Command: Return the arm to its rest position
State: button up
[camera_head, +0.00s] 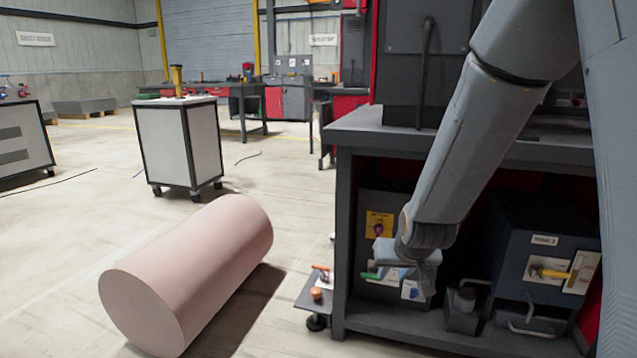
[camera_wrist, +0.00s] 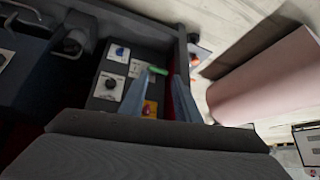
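My arm (camera_head: 475,125) reaches down from the upper right in the head view, in front of the dark workbench. My gripper (camera_head: 400,272) is low, before the control box under the bench top. In the wrist view the two blue-grey fingers of my gripper (camera_wrist: 161,82) stand apart, with nothing seen held between them. A green handle (camera_head: 370,276) shows beside the fingers in the head view. The green handle (camera_wrist: 157,70) also shows beyond the gap between the fingers in the wrist view; whether they touch it cannot be told.
The workbench top (camera_head: 350,131) and its shelf (camera_head: 400,331) frame the control box (camera_head: 380,206) and a blue-grey box (camera_head: 540,253) at right. A large pink cylinder (camera_head: 188,268) lies on the floor at left. A small wheeled stand (camera_head: 317,296) is between them. A cart (camera_head: 178,143) stands behind.

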jog(key=s+d+r+g, duration=0.15)
jog(key=s+g, duration=0.25)
jog(key=s, duration=1.5)
jog(key=s+a+r+n+g+y, duration=0.15)
jog(key=s+a+r+n, duration=0.25)
jog(key=s+a, duration=0.5)
jog(key=s+a+r+n+g, duration=0.2)
jog(key=s+a+r+n, duration=0.3)
jog(key=a, duration=0.7)
jog(key=d+r+m+p, duration=0.2)
jog(key=d+r+p, duration=0.5)
jog(key=p, duration=0.5)
jog(key=s+d+r+m+h+p, duration=0.1)
jog(key=d+r+m+p, duration=0.2)
jog(key=d+r+p, duration=0.4)
jog(key=d+r+m+p, duration=0.3)
jog(key=d+r+p, duration=0.4)
jog(key=r+p, duration=0.6)
jog(key=p, duration=0.5)
jog(key=shift+s+r+h, duration=0.15)
jog(key=shift+r+h, duration=0.2)
jog(key=shift+t, duration=0.25)
